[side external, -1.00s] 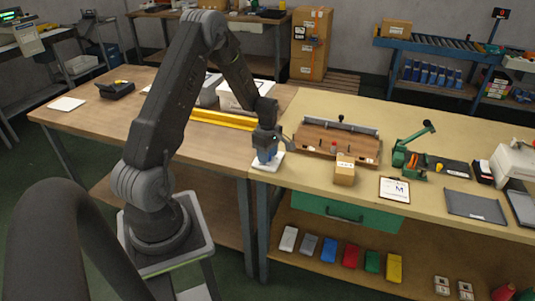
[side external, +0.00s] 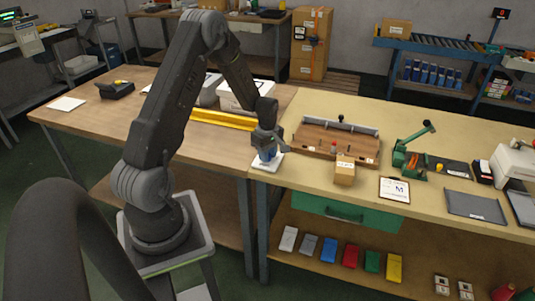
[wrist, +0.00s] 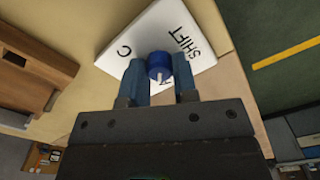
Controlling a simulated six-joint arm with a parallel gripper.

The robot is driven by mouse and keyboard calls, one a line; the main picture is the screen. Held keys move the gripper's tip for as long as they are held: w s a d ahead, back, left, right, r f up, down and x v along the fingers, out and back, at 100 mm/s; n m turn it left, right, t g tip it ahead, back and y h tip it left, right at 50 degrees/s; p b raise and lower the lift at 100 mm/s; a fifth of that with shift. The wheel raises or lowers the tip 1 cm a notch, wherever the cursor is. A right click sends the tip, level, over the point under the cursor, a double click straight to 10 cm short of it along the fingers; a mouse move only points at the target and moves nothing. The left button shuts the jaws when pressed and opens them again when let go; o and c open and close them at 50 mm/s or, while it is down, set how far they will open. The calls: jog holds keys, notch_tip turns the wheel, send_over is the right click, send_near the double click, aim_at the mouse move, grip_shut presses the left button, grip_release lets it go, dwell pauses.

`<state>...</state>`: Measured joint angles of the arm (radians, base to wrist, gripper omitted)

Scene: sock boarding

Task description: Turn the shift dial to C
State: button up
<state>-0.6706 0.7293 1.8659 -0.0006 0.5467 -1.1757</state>
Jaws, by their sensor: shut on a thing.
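The shift dial is a blue round knob (wrist: 158,62) with a white pointer mark, on a white plate (wrist: 205,55) lettered SHIFT and C. In the wrist view the pointer faces the lower edge, towards a partly hidden letter, while the C is left of the knob. My gripper (wrist: 159,72) is shut on the knob, with one blue finger on each side. In the side view the plate (side external: 258,165) lies at the near left corner of the yellowish table, and my gripper (side external: 267,153) is right over it, largely hiding the dial.
A wooden tray (side external: 310,151) and a small carton (side external: 344,173) stand to the right of the dial. A clipboard (side external: 394,189) and a green lever press (side external: 410,160) are farther right. A yellow bar (side external: 222,119) lies on the brown table behind.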

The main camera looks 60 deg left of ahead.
jog(key=m, duration=0.5)
jog(key=shift+m, duration=0.3)
jog(key=m, duration=1)
jog(key=shift+m, duration=0.4)
jog(key=m, duration=0.5)
jog(key=o, duration=0.9)
jog(key=shift+o, duration=0.2)
jog(key=shift+r, duration=0.1)
